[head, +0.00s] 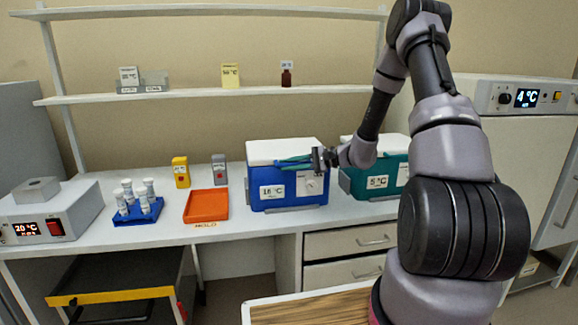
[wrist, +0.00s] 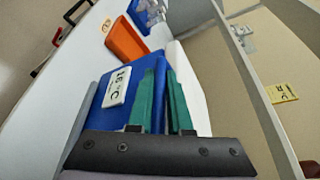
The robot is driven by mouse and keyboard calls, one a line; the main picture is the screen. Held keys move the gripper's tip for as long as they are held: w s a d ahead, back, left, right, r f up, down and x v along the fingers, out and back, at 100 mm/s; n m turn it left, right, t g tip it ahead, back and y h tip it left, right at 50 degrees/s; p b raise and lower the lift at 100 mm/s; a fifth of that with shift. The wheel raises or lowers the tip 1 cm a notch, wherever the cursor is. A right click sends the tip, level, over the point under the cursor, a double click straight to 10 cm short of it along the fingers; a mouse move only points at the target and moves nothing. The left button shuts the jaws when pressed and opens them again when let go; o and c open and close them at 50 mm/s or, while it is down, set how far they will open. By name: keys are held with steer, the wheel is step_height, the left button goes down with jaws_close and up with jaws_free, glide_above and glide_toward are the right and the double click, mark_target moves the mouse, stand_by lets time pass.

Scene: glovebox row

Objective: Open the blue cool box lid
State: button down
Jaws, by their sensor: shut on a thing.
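The blue cool box (head: 290,198) stands on the bench with its white lid (head: 278,148) down on top. In the wrist view the fingers (wrist: 165,72) lie one on each side of a thin edge at the box's top front. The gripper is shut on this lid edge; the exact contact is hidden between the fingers.
A teal cool box (head: 375,184) marked 5 °C stands close on the right, partly behind my arm. An orange tray (head: 206,205) and a blue tube rack (head: 138,215) lie to the left. A shelf (head: 200,96) runs above the bench. Wall space above the lid is open.

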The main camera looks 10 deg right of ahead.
steer(key=shift+r, duration=0.1)
stand_by(0.3)
steer(key=shift+w+d+r, duration=0.1)
steer(key=shift+r, duration=0.55)
steer(key=w+r+m+g+h, duration=0.1)
steer(key=w+r+m, duration=0.3)
steer(key=r, duration=1)
steer(key=shift+w+m+g, duration=0.3)
steer(key=shift+w+g, duration=0.5)
steer(key=shift+w, duration=0.4)
steer(key=shift+r, duration=0.1)
steer(key=c, duration=1.1)
jaws_free()
